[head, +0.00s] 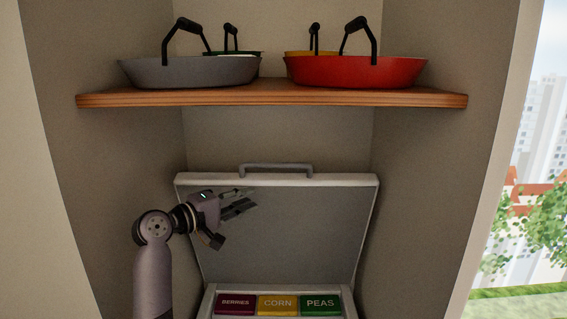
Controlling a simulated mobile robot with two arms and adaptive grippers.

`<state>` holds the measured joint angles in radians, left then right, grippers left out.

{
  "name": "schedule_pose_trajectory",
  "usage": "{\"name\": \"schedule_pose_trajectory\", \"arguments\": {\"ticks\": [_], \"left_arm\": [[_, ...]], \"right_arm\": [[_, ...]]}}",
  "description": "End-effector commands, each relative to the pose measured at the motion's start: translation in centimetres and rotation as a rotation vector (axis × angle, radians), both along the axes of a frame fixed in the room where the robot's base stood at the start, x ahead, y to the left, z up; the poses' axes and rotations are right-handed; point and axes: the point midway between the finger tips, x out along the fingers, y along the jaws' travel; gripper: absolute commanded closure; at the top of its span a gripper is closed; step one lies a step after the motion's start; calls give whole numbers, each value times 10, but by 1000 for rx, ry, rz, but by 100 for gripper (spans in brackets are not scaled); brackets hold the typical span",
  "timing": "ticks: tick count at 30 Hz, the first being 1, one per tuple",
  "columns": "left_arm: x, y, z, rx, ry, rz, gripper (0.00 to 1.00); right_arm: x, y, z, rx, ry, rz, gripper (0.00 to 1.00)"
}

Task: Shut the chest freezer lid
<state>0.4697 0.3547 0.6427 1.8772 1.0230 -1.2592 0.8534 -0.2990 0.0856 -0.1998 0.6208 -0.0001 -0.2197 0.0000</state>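The chest freezer lid (310,225) stands open and raised, its grey inner face toward me. Its bar handle (275,168) sits on the top edge. The freezer body (208,303) shows at the bottom, with boxes marked berries (235,304), corn (277,304) and peas (320,304) inside; its lower part is cut off by the frame. My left gripper (245,204) is in front of the lid's upper left part, below the handle. Its fingers point right and look apart, with nothing between them. Whether it touches the lid is unclear. My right gripper is out of view.
A wooden shelf (270,98) spans the alcove above the lid, holding a grey pan (190,72), a red pan (355,72) and others behind. Walls close in on both sides. A window (530,180) is at the right.

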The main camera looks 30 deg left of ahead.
Motion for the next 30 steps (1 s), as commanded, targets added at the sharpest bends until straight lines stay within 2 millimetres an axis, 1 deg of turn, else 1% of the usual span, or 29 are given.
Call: {"name": "schedule_pose_trajectory", "arguments": {"ticks": [1,3,6,8,11,18,22,27,30], "left_arm": [[-3,8,22,-44,-41,1,79],[-6,14,39,-88,-76,-1,79],[-6,16,49,-114,-96,-5,79],[-1,15,51,-116,-98,-6,79],[13,11,53,-115,-94,-6,79],[61,-1,56,-114,-94,-6,79],[84,-7,56,-113,-93,-6,79],[102,-10,55,-110,-93,-4,79],[106,-12,54,-109,-92,-4,79]], "right_arm": [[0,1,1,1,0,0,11],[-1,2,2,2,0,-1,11],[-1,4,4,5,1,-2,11],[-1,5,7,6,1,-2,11],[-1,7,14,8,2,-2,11],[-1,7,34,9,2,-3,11],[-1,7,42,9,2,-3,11],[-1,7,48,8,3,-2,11],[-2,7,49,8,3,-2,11]]}}
